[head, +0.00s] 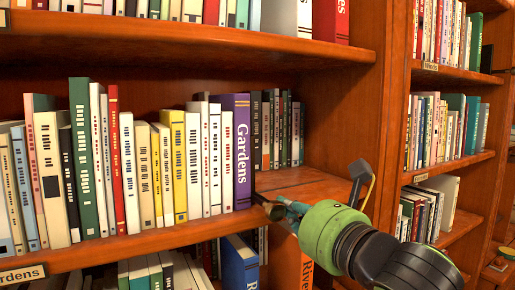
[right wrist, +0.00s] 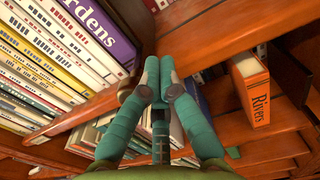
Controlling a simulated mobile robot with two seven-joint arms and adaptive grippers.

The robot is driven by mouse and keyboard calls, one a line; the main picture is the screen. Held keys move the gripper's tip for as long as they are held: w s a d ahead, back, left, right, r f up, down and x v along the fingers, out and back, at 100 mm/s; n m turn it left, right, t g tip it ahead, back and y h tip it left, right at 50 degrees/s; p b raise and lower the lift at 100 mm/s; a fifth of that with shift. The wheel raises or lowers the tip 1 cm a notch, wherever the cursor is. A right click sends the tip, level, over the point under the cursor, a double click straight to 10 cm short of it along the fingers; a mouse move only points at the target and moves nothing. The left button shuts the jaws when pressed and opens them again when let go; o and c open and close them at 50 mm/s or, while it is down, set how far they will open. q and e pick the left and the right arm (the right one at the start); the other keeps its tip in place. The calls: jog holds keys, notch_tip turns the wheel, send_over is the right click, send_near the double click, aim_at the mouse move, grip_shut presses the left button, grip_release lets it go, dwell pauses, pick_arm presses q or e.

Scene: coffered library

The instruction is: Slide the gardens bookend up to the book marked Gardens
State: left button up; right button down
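The purple book marked Gardens (head: 235,150) stands upright at the right end of the front row on the middle shelf. Its spine also shows at the upper left of the right wrist view (right wrist: 103,32). My right gripper (head: 280,207) is at the shelf's front edge, just right of that book's foot. In the right wrist view its teal fingertips (right wrist: 159,72) are together, with nothing seen between them. A small dark brown piece (head: 264,200) shows between the book's foot and the fingers; it may be the gardens bookend, but I cannot tell. My left gripper is not in view.
Bare shelf (head: 310,184) lies right of the Gardens book, up to the upright panel (head: 345,125). A row of dark books (head: 275,125) stands further back. An orange book marked Rivers (right wrist: 252,90) stands on the shelf below. A Gardens label (head: 22,274) is on the shelf edge.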

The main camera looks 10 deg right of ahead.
jog(key=shift+s+a+f, duration=0.1)
jog(key=shift+f, duration=0.05)
jog(key=d+b, duration=0.1)
jog(key=w+d+b, duration=0.1)
jog(key=d, duration=0.1)
jog(key=shift+w+d+r, duration=0.1)
jog(key=shift+w+r, duration=0.1)
dwell(0.4)
jog(key=v, duration=0.7)
jog(key=shift+s, duration=0.2)
